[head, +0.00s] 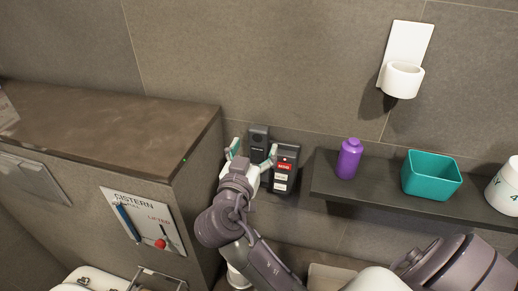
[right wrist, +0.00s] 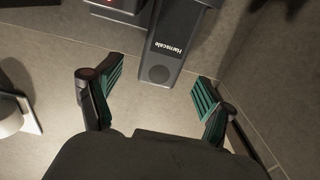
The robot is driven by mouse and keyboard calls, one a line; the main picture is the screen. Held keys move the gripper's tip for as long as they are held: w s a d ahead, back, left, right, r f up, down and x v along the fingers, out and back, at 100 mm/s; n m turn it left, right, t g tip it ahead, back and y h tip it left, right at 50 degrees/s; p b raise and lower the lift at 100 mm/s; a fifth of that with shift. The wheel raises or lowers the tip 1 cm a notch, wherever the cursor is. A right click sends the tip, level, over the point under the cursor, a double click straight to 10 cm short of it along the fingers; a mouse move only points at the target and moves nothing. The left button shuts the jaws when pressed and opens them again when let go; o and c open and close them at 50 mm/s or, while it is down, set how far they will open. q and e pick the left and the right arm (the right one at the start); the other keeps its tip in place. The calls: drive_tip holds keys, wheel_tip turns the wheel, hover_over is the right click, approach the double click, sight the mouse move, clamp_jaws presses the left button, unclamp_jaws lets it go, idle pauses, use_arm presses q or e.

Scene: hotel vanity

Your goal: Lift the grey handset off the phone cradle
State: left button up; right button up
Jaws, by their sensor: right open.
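The grey handset (head: 258,137) is upright against the wall at the left side of the phone cradle (head: 286,168), a dark unit with a red label and pale keys. My right gripper (head: 253,152) is open in front of the handset's lower part, one finger on each side. In the right wrist view, the handset (right wrist: 175,42) with white lettering and a round end lies between the two open fingers (right wrist: 158,88), with gaps on both sides. Part of the cradle (right wrist: 118,6) shows at the top. My left gripper is not in view.
A dark shelf (head: 400,197) to the right carries a purple bottle (head: 349,159), a teal bin (head: 431,174) and a white cup (head: 507,187). A brown-topped cabinet (head: 110,125) with a cistern sign (head: 143,217) stands close left. A white holder (head: 402,75) hangs above.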

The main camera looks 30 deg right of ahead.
sight(257, 141)
drive_tip(key=p+x, duration=0.2)
drive_tip(key=x, duration=0.2)
drive_tip(key=shift+w+d+f, duration=0.15)
drive_tip(key=shift+w+d, duration=0.15)
drive_tip(key=shift+d, duration=0.05)
drive_tip(key=shift+a, duration=0.1)
drive_tip(key=shift+c, duration=1.1)
drive_tip(key=c, duration=1.1)
